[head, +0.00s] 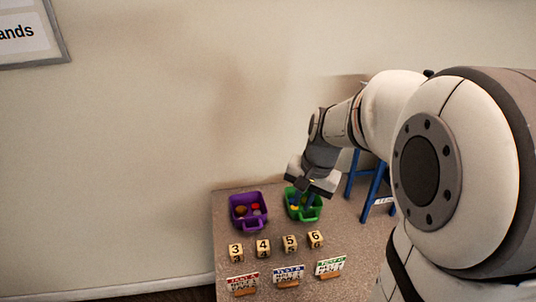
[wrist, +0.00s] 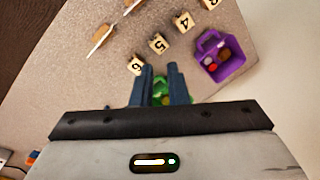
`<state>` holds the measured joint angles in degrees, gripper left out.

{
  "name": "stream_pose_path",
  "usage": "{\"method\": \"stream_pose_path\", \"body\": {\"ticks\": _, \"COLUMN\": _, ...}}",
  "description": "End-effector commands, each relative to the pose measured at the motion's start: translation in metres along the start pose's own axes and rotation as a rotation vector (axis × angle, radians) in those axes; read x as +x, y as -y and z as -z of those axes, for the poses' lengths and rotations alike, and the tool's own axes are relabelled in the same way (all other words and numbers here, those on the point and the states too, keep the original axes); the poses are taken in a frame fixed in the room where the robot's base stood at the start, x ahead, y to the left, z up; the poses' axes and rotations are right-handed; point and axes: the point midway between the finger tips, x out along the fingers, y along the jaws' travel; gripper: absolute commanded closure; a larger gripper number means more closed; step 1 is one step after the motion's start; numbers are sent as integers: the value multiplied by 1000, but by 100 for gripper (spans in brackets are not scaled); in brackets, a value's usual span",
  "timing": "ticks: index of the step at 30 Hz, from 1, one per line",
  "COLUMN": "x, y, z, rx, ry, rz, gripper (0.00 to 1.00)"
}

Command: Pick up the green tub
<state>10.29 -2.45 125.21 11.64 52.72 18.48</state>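The green tub (head: 316,213) stands on the table behind the number blocks, with small coloured items in it, one of them yellow. My gripper (head: 303,203) points down over it, its blue fingers reaching to the tub's opening in the head view. In the wrist view, the two fingers (wrist: 160,70) stand apart with a narrow gap, and green of the tub (wrist: 160,87) shows between and behind them. My gripper looks open. The fingers and gripper body hide most of the tub, and I cannot tell whether they touch it.
A purple tub (head: 234,212) with coloured items stands left of the green tub; it also shows in the wrist view (wrist: 233,64). Several number blocks (head: 263,247) stand in front, then small label boards (head: 288,272). A blue-legged frame (head: 374,190) is to the right. A wall is behind.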

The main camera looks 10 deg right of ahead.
Motion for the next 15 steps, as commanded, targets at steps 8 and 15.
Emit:
{"method": "stream_pose_path", "body": {"ticks": 8, "x": 86, "y": -2, "z": 111, "rx": 538, "ry": 128, "rz": 61, "gripper": 86}}
{"method": "stream_pose_path", "body": {"ticks": 15, "x": 148, "y": -19, "z": 173, "rx": 874, "ry": 210, "rz": 94, "gripper": 86}}
